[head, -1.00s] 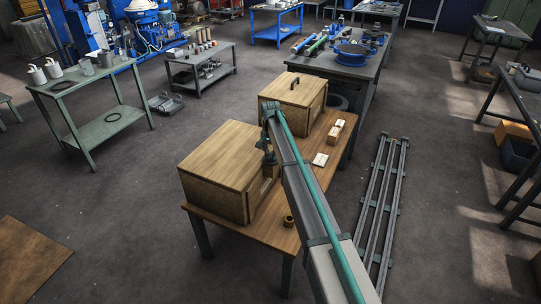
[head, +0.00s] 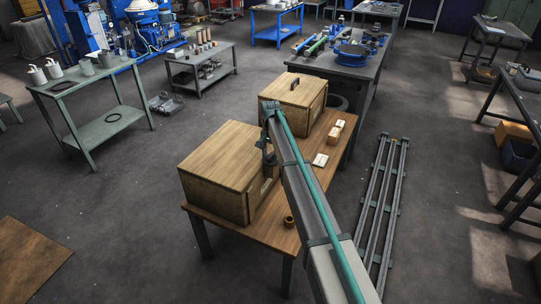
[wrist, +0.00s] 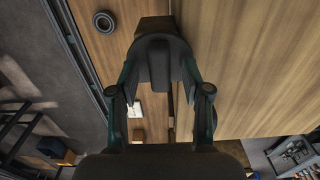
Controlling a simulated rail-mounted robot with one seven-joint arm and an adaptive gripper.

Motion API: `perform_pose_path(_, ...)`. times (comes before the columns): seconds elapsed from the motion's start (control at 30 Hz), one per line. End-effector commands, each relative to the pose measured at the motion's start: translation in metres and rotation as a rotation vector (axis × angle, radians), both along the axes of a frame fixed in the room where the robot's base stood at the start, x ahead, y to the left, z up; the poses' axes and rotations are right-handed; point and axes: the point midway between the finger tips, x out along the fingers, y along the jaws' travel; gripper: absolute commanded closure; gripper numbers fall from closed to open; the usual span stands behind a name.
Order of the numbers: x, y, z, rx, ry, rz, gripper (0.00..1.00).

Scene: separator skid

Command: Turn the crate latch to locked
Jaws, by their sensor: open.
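The near wooden crate (head: 222,165) stands closed on the wooden table, its flat lid down. My gripper (head: 269,160) is at the crate's right-hand side, close to the wall that faces the arm. In the wrist view my gripper (wrist: 160,70) is open, its dark fingers spread beside the crate's top (wrist: 255,65). A brown block (wrist: 157,25) shows just past the fingers, partly hidden by them. I cannot make out the latch or its position. I cannot tell whether the fingers touch anything.
A second closed crate (head: 292,104) with a dark handle stands behind on the same table (head: 262,232).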

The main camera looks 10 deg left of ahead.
Motion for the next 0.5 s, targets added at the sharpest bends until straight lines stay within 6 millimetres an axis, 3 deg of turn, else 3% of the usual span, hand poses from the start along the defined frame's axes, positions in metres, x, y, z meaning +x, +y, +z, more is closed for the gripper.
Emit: perform_pose_path(0.5,0.001,0.0,0.087,0.0,-0.002,0.0,0.52)
